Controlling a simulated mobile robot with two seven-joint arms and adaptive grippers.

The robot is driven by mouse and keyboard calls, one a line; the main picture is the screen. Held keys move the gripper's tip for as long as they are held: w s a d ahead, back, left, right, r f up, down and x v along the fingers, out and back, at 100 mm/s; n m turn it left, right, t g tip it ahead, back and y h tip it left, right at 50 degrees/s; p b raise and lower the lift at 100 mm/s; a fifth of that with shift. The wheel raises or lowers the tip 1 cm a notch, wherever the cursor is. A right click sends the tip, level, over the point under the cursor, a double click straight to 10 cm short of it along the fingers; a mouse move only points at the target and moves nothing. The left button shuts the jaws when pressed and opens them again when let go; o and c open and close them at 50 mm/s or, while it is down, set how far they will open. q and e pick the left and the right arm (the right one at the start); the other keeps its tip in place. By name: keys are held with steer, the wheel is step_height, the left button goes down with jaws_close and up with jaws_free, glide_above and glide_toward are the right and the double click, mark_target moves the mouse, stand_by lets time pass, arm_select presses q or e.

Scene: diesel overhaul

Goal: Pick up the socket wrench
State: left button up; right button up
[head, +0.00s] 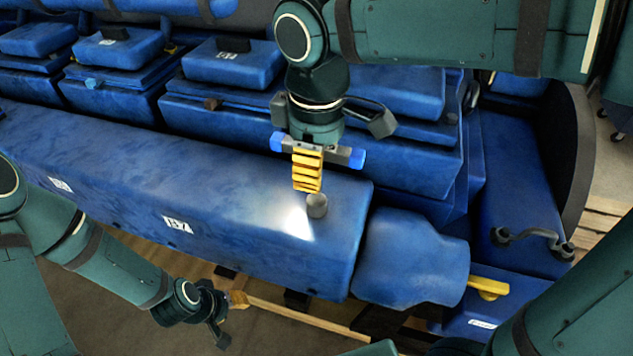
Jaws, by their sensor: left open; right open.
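I cannot make out a socket wrench for certain in the head view. A short grey round piece (317,206) stands on the top edge of the long blue engine cover (130,165); I cannot tell whether it is part of the engine. My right gripper (307,178), with ridged yellow fingers, points down just above and left of this piece. It is open, its fingers seen overlapping, with nothing visible between them. My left gripper (238,299) is open at the lower left, low beside the engine's front side, apart from it. Its fingers are small and partly hidden.
The blue engine block fills the middle, with several box-shaped covers (233,62) behind. A rounded blue housing (415,255), a yellow handle (487,287) and a dark curved handle (532,242) lie to the right. Wooden beams (280,312) lie below; floor shows at lower left.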

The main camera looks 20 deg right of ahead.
jaws_close()
step_height(320, 180, up, 10)
steer(key=shift+r+p, duration=0.1)
steer(key=shift+p, duration=0.7)
